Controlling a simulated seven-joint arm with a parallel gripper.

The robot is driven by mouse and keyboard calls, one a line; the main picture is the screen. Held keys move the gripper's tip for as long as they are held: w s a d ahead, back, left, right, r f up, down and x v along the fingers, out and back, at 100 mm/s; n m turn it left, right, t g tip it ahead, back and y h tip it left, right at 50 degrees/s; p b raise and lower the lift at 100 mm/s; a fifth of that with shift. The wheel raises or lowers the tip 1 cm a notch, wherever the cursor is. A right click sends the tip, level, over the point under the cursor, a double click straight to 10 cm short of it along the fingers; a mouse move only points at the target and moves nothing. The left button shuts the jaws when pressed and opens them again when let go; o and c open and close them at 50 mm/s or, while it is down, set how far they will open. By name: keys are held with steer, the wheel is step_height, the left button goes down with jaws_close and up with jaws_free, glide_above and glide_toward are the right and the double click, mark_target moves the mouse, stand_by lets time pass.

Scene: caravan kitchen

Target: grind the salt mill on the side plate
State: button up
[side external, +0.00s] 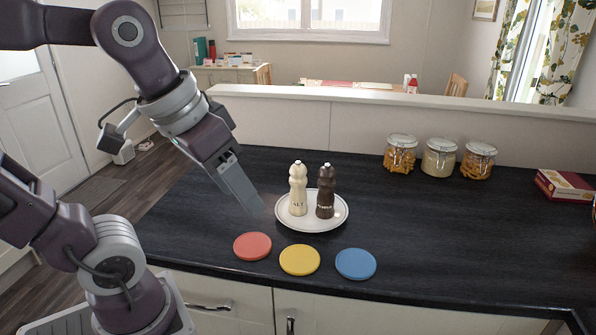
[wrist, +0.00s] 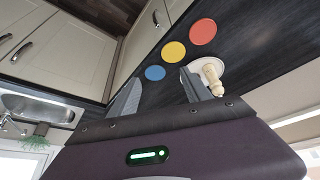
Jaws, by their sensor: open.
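The cream salt mill (side external: 298,190), lettered SALT, stands upright on the white side plate (side external: 312,226). A dark brown mill (side external: 325,192) stands upright just right of it on the same plate. My gripper (side external: 258,208) points down to the right, left of the plate and apart from the salt mill. In the wrist view my gripper (wrist: 162,75) shows two spread fingers with nothing between them. The salt mill (wrist: 212,74) and part of the plate (wrist: 203,63) appear there beside the right finger, which hides some of the plate. I cannot make out the brown mill there.
Red (side external: 252,246), yellow (side external: 300,260) and blue (side external: 355,264) discs lie along the counter's front. Three glass jars (side external: 439,157) stand at the back right, by a red box (side external: 566,186). The dark counter (side external: 430,225) right of the plate is clear. A raised ledge (side external: 400,102) runs behind.

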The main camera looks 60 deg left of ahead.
steer(key=w+a+r+n+g, duration=0.2)
steer(key=w+a+n, duration=0.3)
steer(key=w, duration=0.7)
steer(key=n+g, duration=0.3)
steer(key=n, duration=0.1)
glide_toward(298, 162)
step_height(298, 162, down, 5)
steer(key=shift+a+f, duration=0.1)
steer(key=shift+a, duration=0.05)
step_height(298, 162, down, 5)
steer(key=shift+f, duration=0.1)
steer(key=shift+w+f, duration=0.1)
steer(key=shift+f, duration=0.25)
steer(key=c, duration=1.1)
